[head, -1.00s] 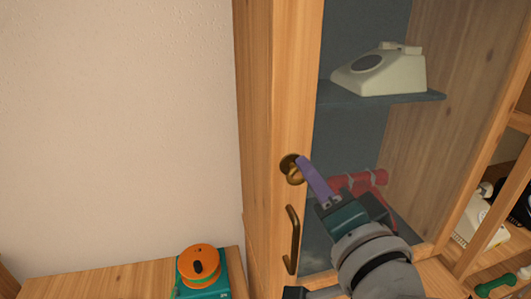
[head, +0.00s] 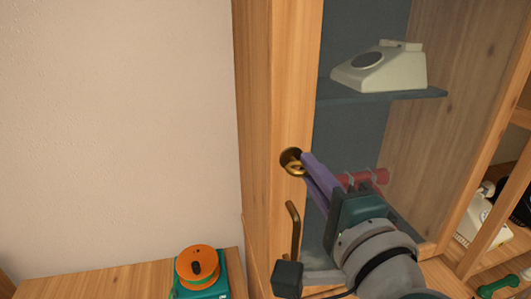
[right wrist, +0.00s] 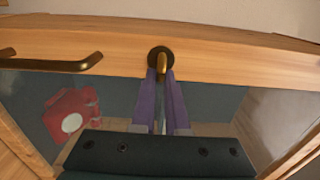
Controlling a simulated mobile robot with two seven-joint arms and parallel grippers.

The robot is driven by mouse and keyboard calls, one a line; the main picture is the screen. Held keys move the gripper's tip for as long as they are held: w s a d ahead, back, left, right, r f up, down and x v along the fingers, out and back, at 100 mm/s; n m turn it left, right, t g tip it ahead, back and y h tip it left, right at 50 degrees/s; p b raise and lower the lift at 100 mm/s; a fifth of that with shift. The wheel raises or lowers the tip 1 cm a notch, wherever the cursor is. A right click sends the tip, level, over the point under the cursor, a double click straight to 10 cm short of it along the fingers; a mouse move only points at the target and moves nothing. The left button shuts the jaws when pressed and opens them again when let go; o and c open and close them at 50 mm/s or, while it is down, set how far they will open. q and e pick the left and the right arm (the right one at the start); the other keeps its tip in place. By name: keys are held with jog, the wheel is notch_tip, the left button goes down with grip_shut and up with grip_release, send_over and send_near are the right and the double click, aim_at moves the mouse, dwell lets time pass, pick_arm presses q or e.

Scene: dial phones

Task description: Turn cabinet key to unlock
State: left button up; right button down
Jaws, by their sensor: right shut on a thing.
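The brass key (head: 293,166) sits in its round lock plate on the wooden door frame of the cabinet (head: 294,70). The key also shows in the right wrist view (right wrist: 161,64), between the tips of the purple fingers. My right gripper (head: 304,163) is shut on the key, reaching in from the lower right. Its fingertips (right wrist: 161,72) hide part of the key's bow. The cabinet door stands flush with its frame. My left gripper is not in view.
A dark handle (head: 293,230) is on the door below the lock, close to my right arm. Behind the glass are a cream phone (head: 380,68) on a shelf and a red phone (right wrist: 70,113). An orange and teal phone (head: 199,268) stands on the lower left surface.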

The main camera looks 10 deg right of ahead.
dwell(0.3)
jog(key=c, duration=0.9)
grip_release()
jog(key=s+b, duration=0.1)
jog(key=s, duration=0.9)
jog(key=shift+d, duration=0.15)
